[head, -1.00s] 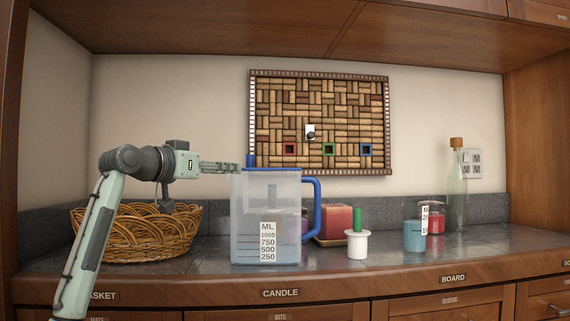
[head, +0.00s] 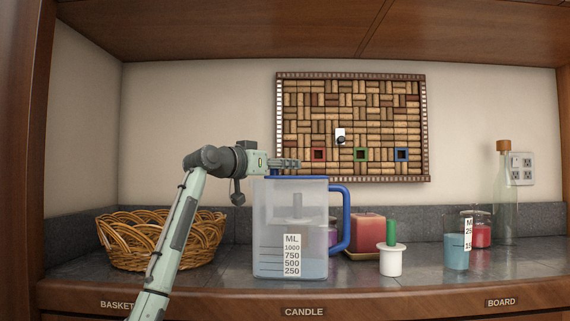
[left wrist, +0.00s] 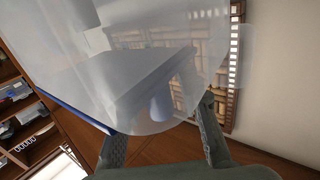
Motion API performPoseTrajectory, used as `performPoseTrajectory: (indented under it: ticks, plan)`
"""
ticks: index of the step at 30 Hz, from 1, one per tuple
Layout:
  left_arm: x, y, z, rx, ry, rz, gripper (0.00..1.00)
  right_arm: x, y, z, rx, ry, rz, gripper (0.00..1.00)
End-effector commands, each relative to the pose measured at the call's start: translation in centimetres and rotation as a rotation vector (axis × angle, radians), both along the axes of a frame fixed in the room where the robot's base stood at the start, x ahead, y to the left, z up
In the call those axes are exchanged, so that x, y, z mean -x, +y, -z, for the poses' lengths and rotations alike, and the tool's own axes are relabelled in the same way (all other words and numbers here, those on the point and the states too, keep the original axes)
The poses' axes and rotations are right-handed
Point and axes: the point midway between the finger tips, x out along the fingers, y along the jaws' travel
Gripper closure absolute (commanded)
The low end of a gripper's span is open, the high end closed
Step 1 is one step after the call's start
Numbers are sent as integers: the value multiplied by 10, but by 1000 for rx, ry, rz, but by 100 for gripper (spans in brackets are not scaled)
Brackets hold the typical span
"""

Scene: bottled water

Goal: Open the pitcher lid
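The clear pitcher (head: 265,225) stands upright on the counter, with a blue handle (head: 346,220) on its right side, a measure label and a little bluish liquid low inside. A blue strip, apparently the lid (head: 302,178), runs along its top; how far the lid is raised I cannot tell. My left gripper (head: 298,164) points right over the left part of the pitcher's top. In the left wrist view its two fingers (left wrist: 160,132) are spread, with a large translucent surface in front of them. Contact is unclear. My right gripper is not in view.
A wicker basket (head: 145,242) sits left of the pitcher, partly behind my arm. To the right are a red candle (head: 368,230), a white pot with a green stick (head: 391,261), a beaker of blue liquid (head: 457,250) and a corked bottle (head: 505,205). A cork board (head: 350,120) hangs behind.

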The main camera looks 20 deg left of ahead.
Motion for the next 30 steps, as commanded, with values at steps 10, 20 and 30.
performPoseTrajectory:
  ticks: [10,20,30]
  plan:
    - [-2,-1,0,-1,-1,0,73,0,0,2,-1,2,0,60]
    - [-2,-1,0,-1,0,0,100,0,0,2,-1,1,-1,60]
    - [-2,-2,-1,-4,0,0,100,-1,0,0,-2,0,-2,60]
